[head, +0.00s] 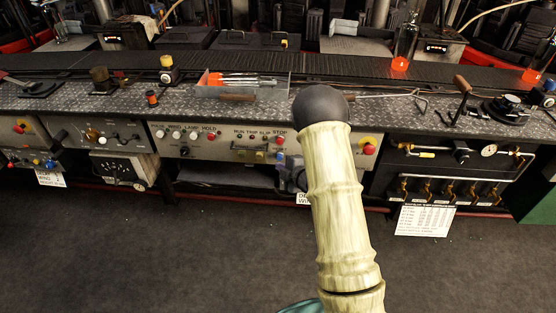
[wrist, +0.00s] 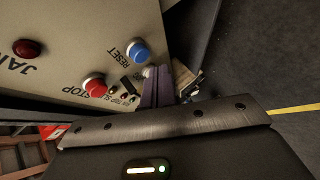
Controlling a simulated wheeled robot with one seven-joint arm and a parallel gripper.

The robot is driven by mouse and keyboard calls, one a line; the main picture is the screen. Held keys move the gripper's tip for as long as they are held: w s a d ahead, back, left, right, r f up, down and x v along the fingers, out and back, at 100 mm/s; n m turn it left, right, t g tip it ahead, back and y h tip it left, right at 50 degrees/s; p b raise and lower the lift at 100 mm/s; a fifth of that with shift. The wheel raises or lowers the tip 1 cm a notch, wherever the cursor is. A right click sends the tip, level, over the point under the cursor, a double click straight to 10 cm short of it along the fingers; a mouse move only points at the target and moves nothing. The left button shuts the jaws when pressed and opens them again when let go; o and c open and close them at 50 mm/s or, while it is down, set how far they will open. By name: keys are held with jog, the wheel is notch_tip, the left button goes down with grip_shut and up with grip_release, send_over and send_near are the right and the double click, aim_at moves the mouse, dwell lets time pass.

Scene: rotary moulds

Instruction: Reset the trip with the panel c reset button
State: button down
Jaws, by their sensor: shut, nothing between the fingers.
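In the wrist view a beige panel (wrist: 90,40) fills the upper left. It bears a round blue button (wrist: 137,51) lettered RESET, a red button (wrist: 95,86) by the letters STOP, and a dark red lamp (wrist: 27,48) by the letters JAM. No panel letter C is readable. My gripper (wrist: 154,72) is shut and empty. Its fingertips appear just below and right of the blue button in the picture; I cannot tell whether they touch the panel.
In the head view a long bench (head: 120,103) crosses the scene, with a metal tray (head: 215,92) of tools on top. A front panel (head: 225,143) carries RUN, TRIP, SLIP and STOP lettering. The grey floor (head: 180,250) before it is clear. Small lamps (wrist: 124,95) sit near the fingers.

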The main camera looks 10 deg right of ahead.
jog(key=shift+s+a+b, duration=0.15)
jog(key=shift+s+a, duration=0.15)
jog(key=shift+s, duration=0.45)
jog(key=shift+s+a+b, duration=0.15)
jog(key=shift+s+a, duration=0.1)
jog(key=shift+s, duration=0.5)
jog(key=s+d+r+m+g+h, duration=0.2)
jog(key=s+r+m+g+h, duration=0.25)
jog(key=s+r+m, duration=0.45)
jog(key=s+a+r+m+g, duration=0.1)
jog(key=s+m+g, duration=0.1)
jog(key=s+m, duration=0.5)
jog(key=s+a+r+m+g, duration=0.2)
jog(key=s+m+g, duration=0.1)
jog(key=s, duration=0.8)
jog(key=w+p+v, duration=0.2)
jog(key=p+v, duration=0.7)
jog(key=p, duration=0.1)
jog(key=w+r+p+v, duration=0.1)
jog(key=w+p+v, duration=0.1)
jog(key=p+v, duration=0.7)
jog(key=shift+r+p, duration=0.25)
jog(key=shift+p, duration=0.1)
jog(key=shift+w, duration=0.1)
